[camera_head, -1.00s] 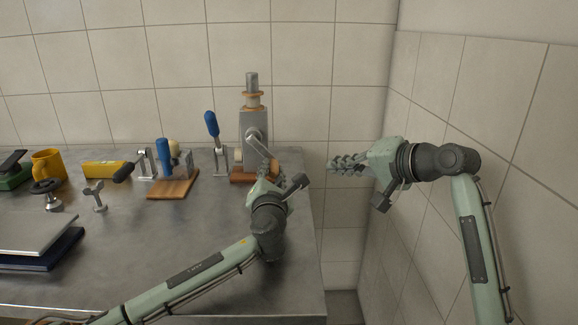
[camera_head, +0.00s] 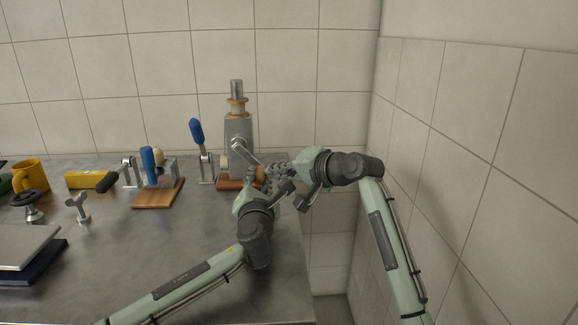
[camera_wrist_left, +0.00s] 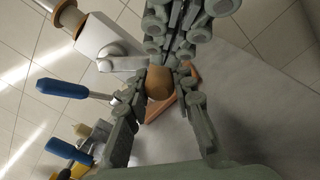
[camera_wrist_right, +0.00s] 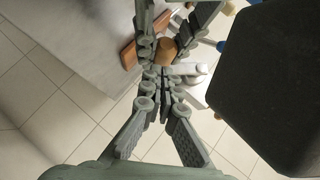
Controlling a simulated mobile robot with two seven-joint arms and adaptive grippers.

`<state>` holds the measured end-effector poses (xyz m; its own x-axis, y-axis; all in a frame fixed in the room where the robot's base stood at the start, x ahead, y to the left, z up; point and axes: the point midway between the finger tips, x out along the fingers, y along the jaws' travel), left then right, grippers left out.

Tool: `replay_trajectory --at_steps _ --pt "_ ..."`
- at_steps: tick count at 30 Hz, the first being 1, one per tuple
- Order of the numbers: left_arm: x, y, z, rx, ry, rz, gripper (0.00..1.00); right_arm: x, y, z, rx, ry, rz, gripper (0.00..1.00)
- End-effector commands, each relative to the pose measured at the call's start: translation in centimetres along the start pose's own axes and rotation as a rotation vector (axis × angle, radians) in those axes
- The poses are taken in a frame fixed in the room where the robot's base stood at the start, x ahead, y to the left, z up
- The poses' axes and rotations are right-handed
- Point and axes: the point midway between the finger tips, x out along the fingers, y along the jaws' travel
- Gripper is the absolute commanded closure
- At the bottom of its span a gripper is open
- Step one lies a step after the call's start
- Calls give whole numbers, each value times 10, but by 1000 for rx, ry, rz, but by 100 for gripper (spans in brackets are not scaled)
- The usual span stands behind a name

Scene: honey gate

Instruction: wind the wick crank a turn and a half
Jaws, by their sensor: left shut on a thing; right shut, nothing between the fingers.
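The wick crank stands at the back right of the table: a grey housing (camera_head: 239,131) on a wooden base (camera_head: 228,184), with a spool and metal cap on top. Its metal crank arm (camera_head: 248,153) slopes down to the right. My left gripper (camera_head: 258,182) is shut on the crank's wooden knob, which shows between its fingers in the left wrist view (camera_wrist_left: 158,82). My right gripper (camera_head: 279,173) is shut and empty just right of the knob, its fingers close to the left fingers; I cannot tell if they touch. The knob also shows beyond its fingertips in the right wrist view (camera_wrist_right: 166,50).
A yellow box (camera_head: 86,180), yellow mug (camera_head: 31,176) and wing knob (camera_head: 78,207) are further left. A tiled wall is close at the right.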

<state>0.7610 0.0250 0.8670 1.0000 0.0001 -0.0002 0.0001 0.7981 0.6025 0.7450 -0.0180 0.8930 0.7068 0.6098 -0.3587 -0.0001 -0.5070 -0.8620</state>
Motion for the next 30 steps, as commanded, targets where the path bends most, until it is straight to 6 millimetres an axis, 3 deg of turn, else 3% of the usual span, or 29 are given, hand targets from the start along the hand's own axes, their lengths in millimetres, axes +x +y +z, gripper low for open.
replay_trajectory --at_steps 23,24,28,30 --pt "0 0 4 -3 -6 -2 100 13 3 15 44 -8 -42 100" --pt "0 0 4 -4 -7 -2 72 13 3 16 44 -9 -42 100" --pt "-1 -1 5 -4 -9 -3 56 13 3 16 45 -10 -41 100" --pt "-1 -1 4 -3 -8 -3 55 13 4 15 45 -8 -41 100"
